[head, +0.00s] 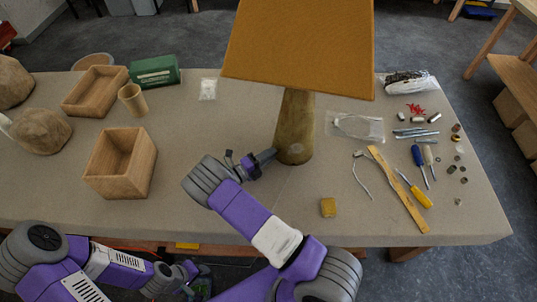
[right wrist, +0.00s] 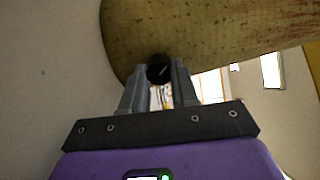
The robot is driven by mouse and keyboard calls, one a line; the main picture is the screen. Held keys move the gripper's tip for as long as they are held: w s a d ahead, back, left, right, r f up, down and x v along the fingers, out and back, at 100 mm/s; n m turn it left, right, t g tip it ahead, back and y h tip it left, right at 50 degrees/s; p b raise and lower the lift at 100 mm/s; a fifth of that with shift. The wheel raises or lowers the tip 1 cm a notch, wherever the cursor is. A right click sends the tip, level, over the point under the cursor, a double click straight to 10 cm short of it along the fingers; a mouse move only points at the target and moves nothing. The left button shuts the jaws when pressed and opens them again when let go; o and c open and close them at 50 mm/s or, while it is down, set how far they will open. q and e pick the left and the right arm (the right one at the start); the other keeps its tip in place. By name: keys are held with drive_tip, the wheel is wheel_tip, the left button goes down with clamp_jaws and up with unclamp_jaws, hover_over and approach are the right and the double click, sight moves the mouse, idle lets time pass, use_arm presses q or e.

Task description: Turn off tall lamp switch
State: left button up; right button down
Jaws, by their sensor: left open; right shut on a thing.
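The tall lamp has a wooden base (head: 296,128) and a large orange-brown shade (head: 298,45), and stands on the table. My right gripper (head: 267,157) reaches the lower left side of the base. In the right wrist view the gripper (right wrist: 160,88) is shut on a round black switch knob (right wrist: 159,69) on the base (right wrist: 210,30). The fingers hide the knob's sides. Whether the lamp is lit is unclear. My left gripper (head: 196,277) is open, low at the bottom left, in front of the table edge.
The table (head: 230,215) has wooden boxes (head: 120,165), a green box (head: 155,71) and stones (head: 40,130) at left. A screwdriver (head: 418,195), a wooden strip (head: 398,188) and small parts lie at right.

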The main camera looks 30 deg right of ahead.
drive_tip(key=shift+n, duration=0.6)
drive_tip(key=c, duration=0.9)
unclamp_jaws()
drive_tip(key=shift+o, duration=0.2)
drive_tip(key=a, duration=0.5)
drive_tip(key=s+a, duration=0.1)
drive_tip(key=a, duration=0.1)
drive_tip(key=shift+a, duration=0.3)
